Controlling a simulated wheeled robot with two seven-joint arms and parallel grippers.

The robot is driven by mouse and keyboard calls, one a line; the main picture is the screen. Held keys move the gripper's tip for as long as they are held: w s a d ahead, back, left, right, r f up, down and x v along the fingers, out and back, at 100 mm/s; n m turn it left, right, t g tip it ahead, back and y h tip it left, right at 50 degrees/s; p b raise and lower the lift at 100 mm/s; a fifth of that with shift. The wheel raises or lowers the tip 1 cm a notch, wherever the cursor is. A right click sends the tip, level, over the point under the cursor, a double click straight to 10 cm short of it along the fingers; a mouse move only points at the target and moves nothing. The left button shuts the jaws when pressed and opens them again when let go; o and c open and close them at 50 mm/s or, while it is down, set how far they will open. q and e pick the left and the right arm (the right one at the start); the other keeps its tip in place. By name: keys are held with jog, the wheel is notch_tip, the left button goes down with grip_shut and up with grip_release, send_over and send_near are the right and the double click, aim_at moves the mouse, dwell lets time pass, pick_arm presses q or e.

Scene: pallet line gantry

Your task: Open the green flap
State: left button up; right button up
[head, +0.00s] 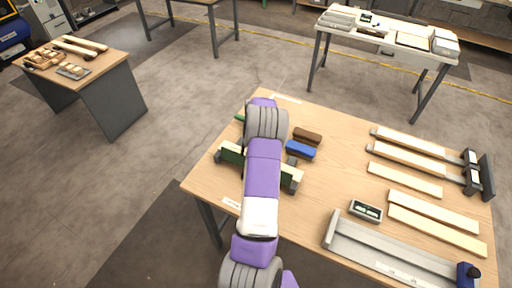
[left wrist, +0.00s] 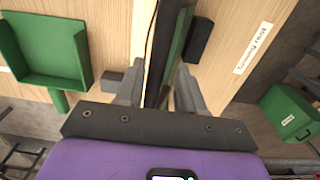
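A green flap (head: 230,152) shows as a dark green upright panel against a pale wooden strip on the near left part of the wooden table. My purple arm covers its middle in the head view. In the left wrist view the flap (left wrist: 178,40) is seen nearly edge-on, beside a dark strip. My left gripper (left wrist: 160,82) is over it with its two grey fingers apart, one on each side of the panel edge. I cannot tell whether a finger touches it. The head view hides these fingers behind my arm. My right gripper is in neither view.
A blue block (head: 300,150) and a brown block (head: 307,136) lie just right of my arm. Pale boards (head: 405,180), a small display box (head: 366,210) and a grey rail (head: 385,250) fill the table's right side. A green tray (left wrist: 48,45) shows in the wrist view.

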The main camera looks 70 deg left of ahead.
pick_arm(q)
notch_tip(320, 180, up, 8)
jog(key=shift+f, duration=0.2)
dwell(0.4)
jog(key=shift+s, duration=0.1)
dwell(1.0)
